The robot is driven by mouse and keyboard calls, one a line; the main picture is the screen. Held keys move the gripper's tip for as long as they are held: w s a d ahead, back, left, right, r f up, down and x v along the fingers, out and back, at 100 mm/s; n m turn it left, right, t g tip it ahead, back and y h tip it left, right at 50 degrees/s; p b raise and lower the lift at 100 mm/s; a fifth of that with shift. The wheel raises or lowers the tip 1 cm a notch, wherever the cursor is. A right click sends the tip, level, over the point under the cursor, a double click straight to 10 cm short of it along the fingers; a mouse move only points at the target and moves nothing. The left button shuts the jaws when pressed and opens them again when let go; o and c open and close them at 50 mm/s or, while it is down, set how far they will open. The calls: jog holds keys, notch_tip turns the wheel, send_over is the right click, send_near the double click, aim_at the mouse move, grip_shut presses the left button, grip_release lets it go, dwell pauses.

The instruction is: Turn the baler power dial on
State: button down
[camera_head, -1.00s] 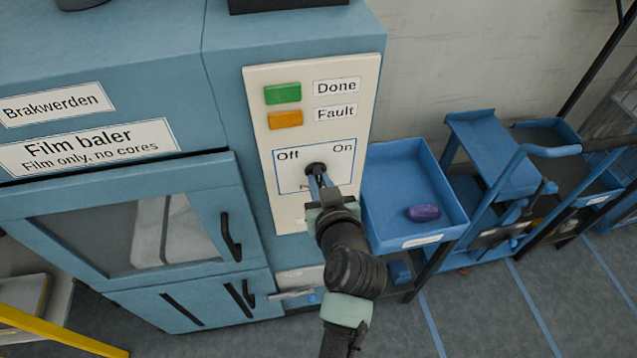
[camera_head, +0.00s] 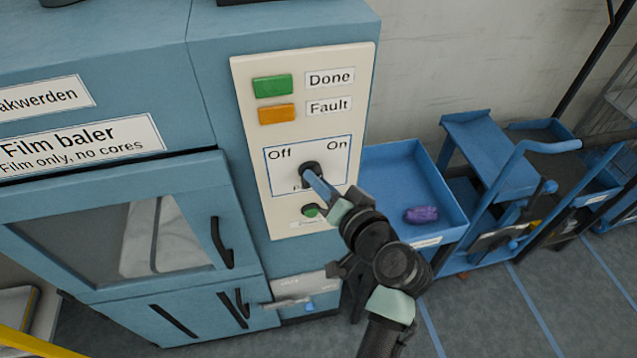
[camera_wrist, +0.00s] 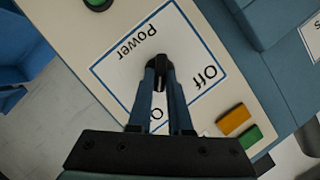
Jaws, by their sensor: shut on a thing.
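The black power dial (camera_head: 309,168) sits on the white label plate (camera_head: 283,180) of the baler's cream panel (camera_head: 262,130), between and below the words Off and On. My gripper (camera_head: 313,179) is shut on the dial, its blue fingers reaching in from the lower right. In the wrist view the two fingers (camera_wrist: 160,77) lie on either side of the dial (camera_wrist: 160,64). The word On is partly hidden by the fingers there. I cannot tell for sure which word the dial points to.
A green Done light (camera_head: 272,85) and an orange Fault light (camera_head: 277,113) are above the dial. A green button (camera_head: 311,210) is below it, close to my wrist. A blue tray (camera_head: 400,165) with a purple object (camera_head: 421,215) stands right of the baler.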

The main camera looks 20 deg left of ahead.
dwell(0.4)
jog(key=c, duration=0.8)
grip_release()
jog(key=shift+c, duration=0.2)
jog(key=b+v, duration=0.2)
jog(key=v, duration=1.1)
jog(key=shift+w, duration=0.15)
